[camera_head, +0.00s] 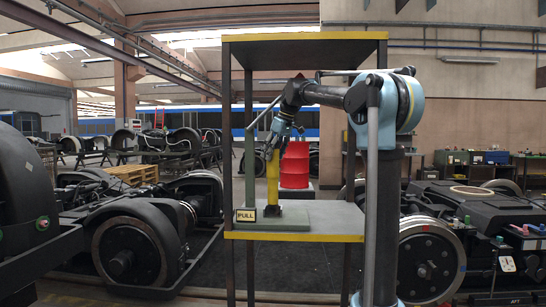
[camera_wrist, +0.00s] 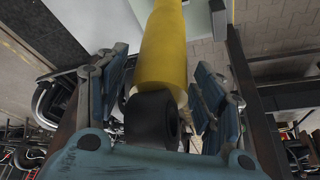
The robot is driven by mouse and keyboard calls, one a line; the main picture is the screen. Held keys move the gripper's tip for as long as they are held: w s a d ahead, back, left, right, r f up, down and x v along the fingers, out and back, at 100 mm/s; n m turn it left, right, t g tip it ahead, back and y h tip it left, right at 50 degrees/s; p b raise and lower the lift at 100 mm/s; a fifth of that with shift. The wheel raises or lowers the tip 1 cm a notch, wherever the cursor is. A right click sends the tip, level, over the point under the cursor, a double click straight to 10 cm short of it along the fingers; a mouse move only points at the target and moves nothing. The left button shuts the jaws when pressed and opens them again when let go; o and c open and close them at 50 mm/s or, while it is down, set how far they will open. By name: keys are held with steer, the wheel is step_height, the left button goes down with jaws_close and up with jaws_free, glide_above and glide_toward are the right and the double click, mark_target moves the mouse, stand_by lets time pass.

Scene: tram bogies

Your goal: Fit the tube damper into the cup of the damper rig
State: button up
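The yellow tube damper (camera_head: 272,180) stands nearly upright on the rig in the head view. Its lower end is at the small dark cup (camera_head: 272,211); whether it is seated inside is too small to tell. My gripper (camera_head: 279,139) is at the damper's top end. In the wrist view the yellow tube (camera_wrist: 163,50) runs up the picture from its black end eye (camera_wrist: 152,120). The blue fingers of my gripper (camera_wrist: 162,75) stand on both sides of the tube, with narrow gaps visible, so it looks open around it.
The damper is on a shelf with a yellow front edge (camera_head: 295,237), inside a frame with dark posts and a top board (camera_head: 305,50). A PULL sign (camera_head: 245,215) stands left of the cup. A red drum (camera_head: 295,166) is behind. Bogies stand on both sides.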

steer(key=shift+r, duration=0.1)
steer(key=v, duration=1.2)
steer(key=shift+w, duration=0.1)
steer(key=s+d+f+m+h, duration=0.1)
steer(key=s+d+f+m, duration=0.2)
steer(key=s+f, duration=0.9)
steer(key=s+d+f+m+h, duration=0.1)
steer(key=s+d+f+m, duration=0.3)
steer(key=s+d+f, duration=0.6)
steer(key=s+d+f+m+h, duration=0.1)
steer(key=s+d+f+m, duration=0.3)
steer(key=s+f, duration=1.2)
steer(key=d+f, duration=0.3)
steer(key=f, duration=1.1)
steer(key=shift+s+f+h, duration=0.2)
steer(key=shift+h, duration=0.2)
